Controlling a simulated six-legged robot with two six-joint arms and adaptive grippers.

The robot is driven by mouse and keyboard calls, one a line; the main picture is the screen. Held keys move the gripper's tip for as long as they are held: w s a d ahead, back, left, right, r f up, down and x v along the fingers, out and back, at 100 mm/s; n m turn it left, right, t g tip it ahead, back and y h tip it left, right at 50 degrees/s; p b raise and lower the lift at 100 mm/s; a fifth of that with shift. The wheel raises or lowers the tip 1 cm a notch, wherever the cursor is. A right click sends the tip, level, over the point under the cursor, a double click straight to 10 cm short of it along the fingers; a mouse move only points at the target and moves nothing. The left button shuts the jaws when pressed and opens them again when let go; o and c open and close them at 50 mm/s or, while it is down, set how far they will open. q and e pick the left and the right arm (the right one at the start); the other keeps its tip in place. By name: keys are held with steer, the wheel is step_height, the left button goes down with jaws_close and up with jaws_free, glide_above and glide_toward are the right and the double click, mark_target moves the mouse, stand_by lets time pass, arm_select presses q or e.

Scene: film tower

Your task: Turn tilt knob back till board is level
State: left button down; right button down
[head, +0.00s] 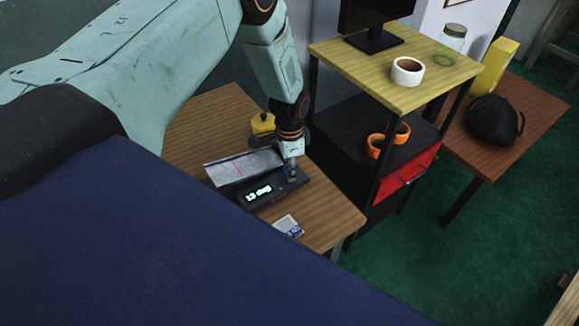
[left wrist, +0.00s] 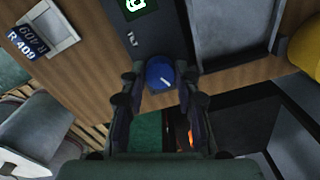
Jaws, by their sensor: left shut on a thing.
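The blue tilt knob (left wrist: 160,74) sits at the end of a black unit in the left wrist view, with a white pointer line on its top. My left gripper (left wrist: 160,85) is shut on it, with a finger on either side. In the head view my left gripper (head: 291,172) points down at the right end of the black unit (head: 272,193), which has a lit green display (head: 258,192); the knob is mostly hidden there. The pale grey board (head: 243,167) lies behind the display and looks slanted; its exact angle I cannot tell. My right gripper is not in view.
The unit stands on a wooden table (head: 215,118). A yellow object (head: 263,123) is behind the board and a small label card (head: 288,226) lies in front.

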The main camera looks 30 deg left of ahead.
arm_select(q)
steer(key=n+p, duration=0.1)
steer(key=n, duration=0.5)
steer(key=shift+w+r+n, duration=0.1)
steer(key=shift+n, duration=0.2)
steer(key=n+p, duration=0.1)
steer(key=n, duration=0.5)
steer(key=shift+w+n, duration=0.1)
steer(key=shift+n, duration=0.2)
steer(key=c, duration=1)
jaws_free()
step_height(320, 180, up, 12)
steer(key=shift+f, duration=0.1)
stand_by(0.4)
